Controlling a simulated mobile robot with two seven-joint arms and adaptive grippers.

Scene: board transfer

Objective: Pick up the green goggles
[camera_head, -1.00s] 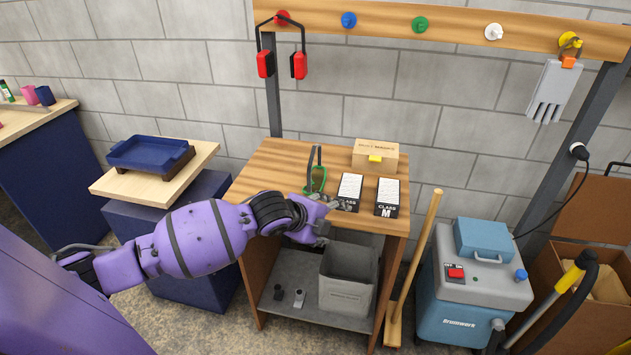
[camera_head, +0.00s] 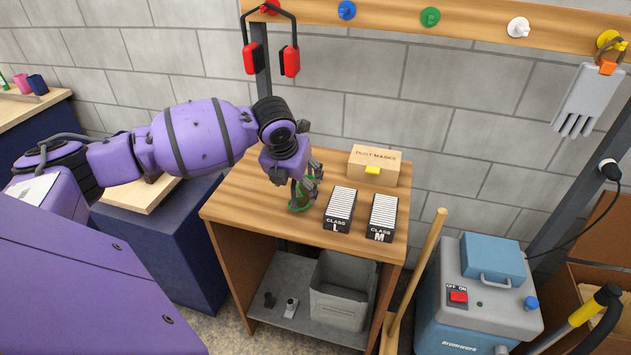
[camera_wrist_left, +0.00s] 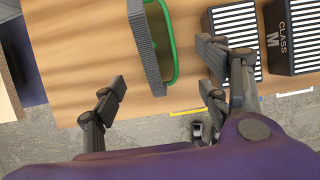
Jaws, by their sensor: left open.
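The green goggles (camera_head: 297,203) lie on the wooden workbench top (camera_head: 240,196), left of the filter boxes. My left gripper (camera_head: 303,190) is right above them and hides much of them in the head view. In the left wrist view the goggles' green frame and dark grey strap (camera_wrist_left: 147,45) show between and just beyond the fingers. The left gripper (camera_wrist_left: 160,100) is open, its fingers apart on either side, with nothing held. I cannot tell whether a finger touches the goggles. My right gripper is not in view.
Class L box (camera_head: 340,208) and class M box (camera_head: 382,215) stand close to the right of the gripper. A dust masks box (camera_head: 373,165) stands behind. Red ear defenders (camera_head: 290,60) hang above left. A grey bin (camera_head: 342,290) sits on the shelf below.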

